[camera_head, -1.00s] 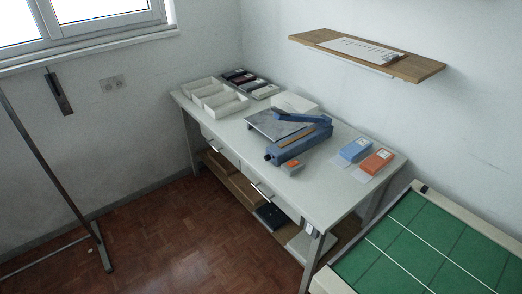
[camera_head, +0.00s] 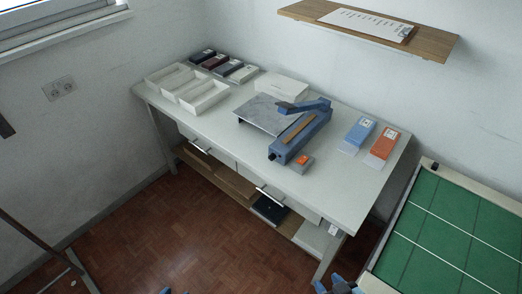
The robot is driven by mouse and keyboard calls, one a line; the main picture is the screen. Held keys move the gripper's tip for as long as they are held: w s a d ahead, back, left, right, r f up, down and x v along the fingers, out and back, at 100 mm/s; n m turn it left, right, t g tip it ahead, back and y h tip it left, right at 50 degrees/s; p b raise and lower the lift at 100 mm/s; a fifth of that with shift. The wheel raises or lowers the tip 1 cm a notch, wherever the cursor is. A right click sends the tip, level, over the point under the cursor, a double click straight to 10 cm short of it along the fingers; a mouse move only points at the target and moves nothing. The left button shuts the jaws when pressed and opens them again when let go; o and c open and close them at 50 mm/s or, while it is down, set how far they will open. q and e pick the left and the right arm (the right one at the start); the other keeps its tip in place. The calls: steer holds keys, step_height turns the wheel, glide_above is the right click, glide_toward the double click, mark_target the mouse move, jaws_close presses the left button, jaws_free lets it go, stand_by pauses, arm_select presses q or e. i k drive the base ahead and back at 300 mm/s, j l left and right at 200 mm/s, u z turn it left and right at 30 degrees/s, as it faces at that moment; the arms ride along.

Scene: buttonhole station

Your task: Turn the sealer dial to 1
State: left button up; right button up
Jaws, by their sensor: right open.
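The blue sealer (camera_head: 300,136) stands on the white table, its lever arm at the far end and a tan strip along its top. A small dark round spot, perhaps the dial (camera_head: 272,157), shows on its near end; its marks are too small to read. My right gripper (camera_head: 340,285) shows only in part at the bottom edge, open and empty, below the table's front edge and well apart from the sealer. A blue sliver at the bottom edge, left of centre, seems to be my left gripper (camera_head: 167,291); its jaws cannot be made out.
A small grey and orange block (camera_head: 301,163) sits beside the sealer's near end. White trays (camera_head: 190,90) stand at the left. A wooden shelf (camera_head: 300,12) hangs above. The table's front strip is clear.

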mark_target(272, 157)
steer(key=i+j, duration=0.2)
steer(key=i+j+z, duration=0.15)
steer(key=j, duration=0.25)
steer(key=i+j, duration=0.2)
steer(key=j, duration=0.15)
steer(key=i+j+z, duration=0.15)
steer(key=j, duration=0.15)
steer(key=i+j, duration=0.15)
steer(key=j, duration=0.2)
steer(key=i+j+z, duration=0.1)
steer(key=j, duration=0.25)
